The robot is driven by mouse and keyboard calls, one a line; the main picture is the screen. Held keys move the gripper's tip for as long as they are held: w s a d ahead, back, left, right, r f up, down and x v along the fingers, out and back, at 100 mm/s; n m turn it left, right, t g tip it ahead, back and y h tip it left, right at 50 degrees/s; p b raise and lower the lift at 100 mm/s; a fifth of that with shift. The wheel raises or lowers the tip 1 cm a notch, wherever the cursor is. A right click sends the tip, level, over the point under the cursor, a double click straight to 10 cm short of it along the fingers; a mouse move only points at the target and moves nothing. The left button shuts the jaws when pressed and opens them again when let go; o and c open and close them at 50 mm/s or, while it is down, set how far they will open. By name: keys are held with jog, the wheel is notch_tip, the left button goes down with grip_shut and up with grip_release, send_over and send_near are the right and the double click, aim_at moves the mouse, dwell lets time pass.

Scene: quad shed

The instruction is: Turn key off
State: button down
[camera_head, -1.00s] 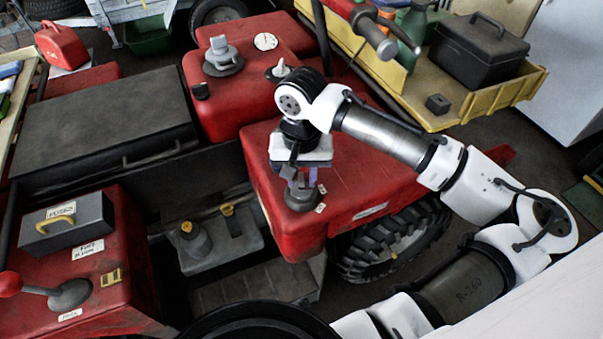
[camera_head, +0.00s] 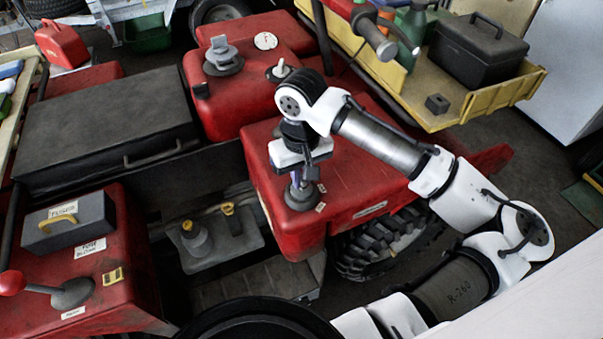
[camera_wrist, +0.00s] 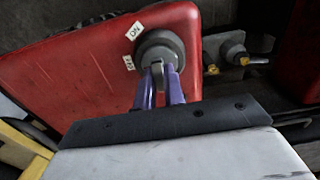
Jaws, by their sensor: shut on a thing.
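The key switch (camera_head: 302,199) is a round dark grey base on the top of the red fender (camera_head: 355,180). In the wrist view the base (camera_wrist: 172,44) has a small grey key (camera_wrist: 159,72) standing out of it. My gripper (camera_head: 298,180) is above the switch, pointing down. In the wrist view the purple fingers of my gripper (camera_wrist: 160,78) are shut on the key, one on each side. Two small white labels sit beside the base: an ON label (camera_wrist: 135,31) and a second label (camera_wrist: 129,62), probably OFF. The fingers partly hide the key.
A red tank (camera_head: 235,105) with caps and a knob stands behind. A grey box with a yellow handle (camera_head: 70,222) and a red-knobbed lever (camera_head: 50,290) are at left. A yellow trailer (camera_head: 450,108) with a black toolbox is at the back right.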

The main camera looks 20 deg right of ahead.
jog(key=c, duration=1.5)
grip_release()
notch_tip(320, 180, up, 8)
jog(key=p, duration=0.7)
